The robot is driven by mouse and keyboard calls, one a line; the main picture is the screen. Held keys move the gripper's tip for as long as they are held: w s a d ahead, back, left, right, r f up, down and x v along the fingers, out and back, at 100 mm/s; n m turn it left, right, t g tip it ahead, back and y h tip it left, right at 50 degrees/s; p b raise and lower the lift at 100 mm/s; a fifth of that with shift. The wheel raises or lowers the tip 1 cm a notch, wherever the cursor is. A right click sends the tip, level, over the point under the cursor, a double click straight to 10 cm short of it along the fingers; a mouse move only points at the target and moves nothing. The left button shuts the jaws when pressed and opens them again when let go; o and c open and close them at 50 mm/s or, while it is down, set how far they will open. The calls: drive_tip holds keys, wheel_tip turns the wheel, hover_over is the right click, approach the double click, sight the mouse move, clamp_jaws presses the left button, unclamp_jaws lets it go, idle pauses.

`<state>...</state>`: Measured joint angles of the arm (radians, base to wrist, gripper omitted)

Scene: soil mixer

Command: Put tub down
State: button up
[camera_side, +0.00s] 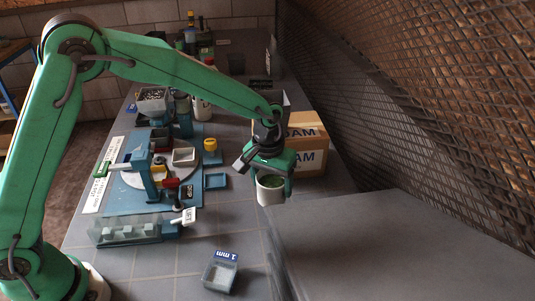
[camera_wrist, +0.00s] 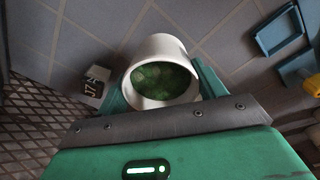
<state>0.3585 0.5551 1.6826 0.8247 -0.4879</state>
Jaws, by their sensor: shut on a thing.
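The tub (camera_side: 268,190) is a small white round cup with green material inside. My gripper (camera_side: 272,180) is shut on it at the right of the bench in the side view. In the wrist view the tub (camera_wrist: 160,70) sits upright between the two green fingers (camera_wrist: 160,95), its opening and green contents facing the camera. Whether its base touches the bench or hangs above it, I cannot tell. Its lower part shows in the side view, while its upper rim is partly covered by the fingers.
A cardboard box (camera_side: 312,160) stands just behind my gripper. A tray marked 1 mm (camera_side: 221,274) lies in front. A small tag block (camera_wrist: 93,86) is beside the tub. A mesh wall borders the right.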

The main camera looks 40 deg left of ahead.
drive_tip(key=shift+f, duration=2.15)
drive_tip(key=shift+f, duration=0.1)
drive_tip(key=o, duration=1.1)
wheel_tip(320, 180, up, 12)
drive_tip(key=shift+s+a, duration=0.15)
drive_tip(key=shift+s, duration=0.3)
